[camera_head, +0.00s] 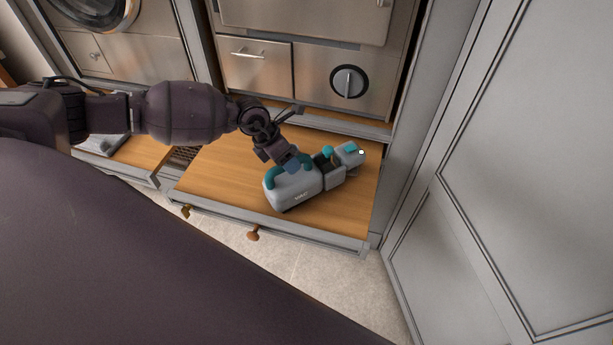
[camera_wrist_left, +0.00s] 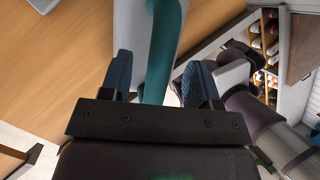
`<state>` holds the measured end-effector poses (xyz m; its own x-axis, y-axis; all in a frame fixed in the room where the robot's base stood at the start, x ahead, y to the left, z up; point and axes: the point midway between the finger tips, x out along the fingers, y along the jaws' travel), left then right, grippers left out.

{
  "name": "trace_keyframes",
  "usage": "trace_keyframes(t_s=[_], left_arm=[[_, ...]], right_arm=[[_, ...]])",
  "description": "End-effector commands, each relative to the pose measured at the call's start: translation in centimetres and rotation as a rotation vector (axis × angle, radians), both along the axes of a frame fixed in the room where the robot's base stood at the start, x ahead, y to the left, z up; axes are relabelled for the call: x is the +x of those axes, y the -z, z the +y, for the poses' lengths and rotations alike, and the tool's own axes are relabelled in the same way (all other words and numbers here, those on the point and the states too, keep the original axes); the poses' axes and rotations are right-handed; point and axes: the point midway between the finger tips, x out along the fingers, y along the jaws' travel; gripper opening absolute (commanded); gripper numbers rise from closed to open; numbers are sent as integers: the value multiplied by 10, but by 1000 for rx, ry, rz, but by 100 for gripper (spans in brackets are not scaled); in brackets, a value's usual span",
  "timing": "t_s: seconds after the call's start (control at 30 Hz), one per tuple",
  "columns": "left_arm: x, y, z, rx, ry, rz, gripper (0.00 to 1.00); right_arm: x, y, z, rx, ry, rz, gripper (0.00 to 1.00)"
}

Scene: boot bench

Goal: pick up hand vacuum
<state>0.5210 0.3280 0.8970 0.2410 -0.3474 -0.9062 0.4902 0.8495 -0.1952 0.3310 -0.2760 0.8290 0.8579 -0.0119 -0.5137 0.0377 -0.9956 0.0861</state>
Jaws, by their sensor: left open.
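The hand vacuum (camera_head: 296,190) is grey with teal parts and lies on the wooden bench top, its nozzle end towards the upper right. My left gripper (camera_head: 291,165) is at the vacuum's teal handle, seen from above. In the left wrist view, the two blue fingertips of the left gripper (camera_wrist_left: 160,85) are apart, with the teal handle (camera_wrist_left: 165,45) between them and the grey body beyond. Whether the fingers touch the handle cannot be told. My right gripper is not in view.
The wooden bench top (camera_head: 225,165) is clear to the left of the vacuum. Steel drawers and a dial panel (camera_head: 348,82) stand behind it. A grey panelled door (camera_head: 520,150) stands at the right.

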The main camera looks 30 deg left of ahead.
Motion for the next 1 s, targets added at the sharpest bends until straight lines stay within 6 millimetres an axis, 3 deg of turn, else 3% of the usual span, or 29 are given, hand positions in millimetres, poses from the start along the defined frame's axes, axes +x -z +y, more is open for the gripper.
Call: trace_keyframes(t_s=[0.2,0.47,0.83,1.0], left_arm=[[5,20,-8,0,0,-1,56],[6,22,-9,0,0,0,56],[5,22,-8,0,0,0,1],[5,22,-8,0,0,0,0]], right_arm=[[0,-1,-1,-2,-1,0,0],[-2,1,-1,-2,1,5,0],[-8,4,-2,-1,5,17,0],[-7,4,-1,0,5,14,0]])
